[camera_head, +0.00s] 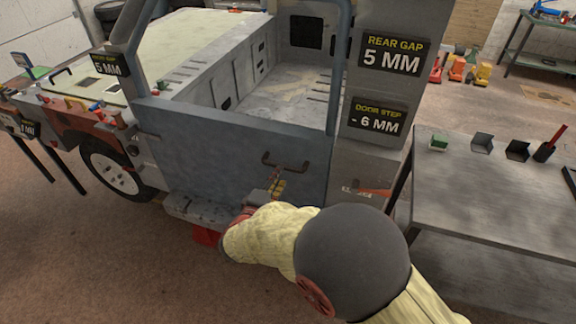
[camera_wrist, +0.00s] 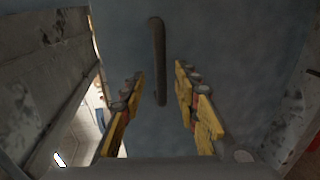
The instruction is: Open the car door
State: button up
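The blue-grey car door (camera_head: 230,155) looks closed in the body frame, seen in the head view. Its dark bar handle (camera_head: 285,163) sits on the upper right part of the panel. In the wrist view the handle (camera_wrist: 157,60) stands upright in the picture, with its lower end between the two yellow fingers. My gripper (camera_wrist: 160,85) is open, with a finger on each side of the handle and a gap to both. In the head view my gripper (camera_head: 277,187) is just below the handle, partly hidden by my arm. I cannot tell whether it touches the door.
A grey step (camera_head: 195,212) runs below the door. A metal table (camera_head: 490,200) with small bins stands close on the right. A front wheel (camera_head: 112,172) and a tool-covered bench are at left. The floor at lower left is clear.

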aim_at(285, 168)
jog(key=b+x, duration=0.1)
jog(key=x, duration=0.6)
jog(key=shift+d+f, duration=0.1)
jog(key=shift+c, duration=0.5)
grip_shut()
dwell(0.3)
